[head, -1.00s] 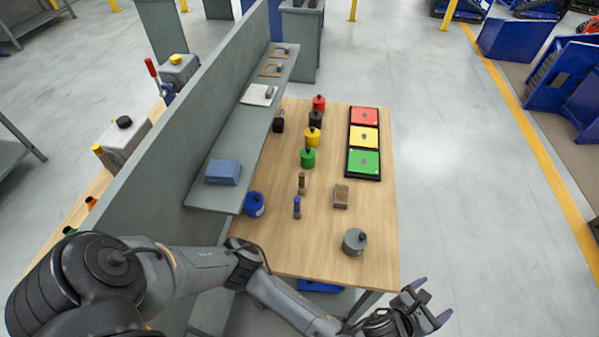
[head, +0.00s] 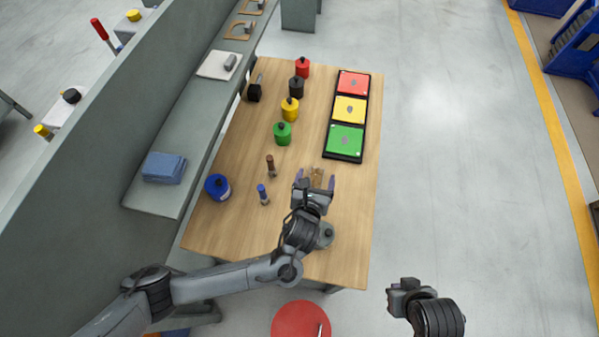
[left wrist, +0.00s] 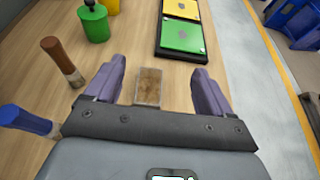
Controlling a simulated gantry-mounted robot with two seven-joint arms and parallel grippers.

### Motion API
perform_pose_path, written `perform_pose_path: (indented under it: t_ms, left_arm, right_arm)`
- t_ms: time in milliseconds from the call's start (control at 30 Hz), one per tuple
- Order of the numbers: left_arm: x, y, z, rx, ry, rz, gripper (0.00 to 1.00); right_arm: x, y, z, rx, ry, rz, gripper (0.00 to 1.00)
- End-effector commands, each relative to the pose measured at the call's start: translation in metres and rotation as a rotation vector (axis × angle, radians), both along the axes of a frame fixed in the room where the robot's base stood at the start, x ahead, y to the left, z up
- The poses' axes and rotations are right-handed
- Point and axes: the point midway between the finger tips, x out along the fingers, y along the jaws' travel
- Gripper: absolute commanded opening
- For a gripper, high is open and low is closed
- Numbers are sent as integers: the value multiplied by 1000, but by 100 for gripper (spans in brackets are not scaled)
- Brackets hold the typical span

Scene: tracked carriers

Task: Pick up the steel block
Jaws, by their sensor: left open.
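A small block (head: 317,174), grey-sided with a brownish top, stands on the wooden table; I take it for the steel block. My left gripper (head: 315,179) is open over it. In the left wrist view the block (left wrist: 148,87) lies between the two purple fingers, nearer the left one, with a gap on both sides. Its near end is close to the gripper's palm bar.
A brown-handled tool (head: 270,165) and a blue-handled one (head: 263,194) stand left of the gripper. A tray with coloured panels (head: 343,158) lies beyond. A grey canister (head: 327,235) is partly hidden under my arm.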

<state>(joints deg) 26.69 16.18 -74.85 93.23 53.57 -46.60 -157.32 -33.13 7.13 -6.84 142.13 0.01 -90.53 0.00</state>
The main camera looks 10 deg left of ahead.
Motion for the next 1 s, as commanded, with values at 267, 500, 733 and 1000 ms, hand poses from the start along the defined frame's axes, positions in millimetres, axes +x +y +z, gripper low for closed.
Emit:
perform_pose_path:
  t_ms: [267, 500, 733, 1000]
  left_arm:
    - [0, 0, -39, 2, 2, 0, 83]
    - [0, 0, -77, 2, 2, 0, 83]
    - [11, -1, -84, 1, -1, 0, 83]
    - [32, -3, -94, 1, -1, 1, 83]
  right_arm:
    - [-2, 1, -14, 3, 5, 0, 0]
    - [-2, 3, -25, 10, 7, -4, 0]
    - [-2, 3, -28, 10, 6, -4, 0]
    - [-1, 2, -37, 5, 4, -2, 0]
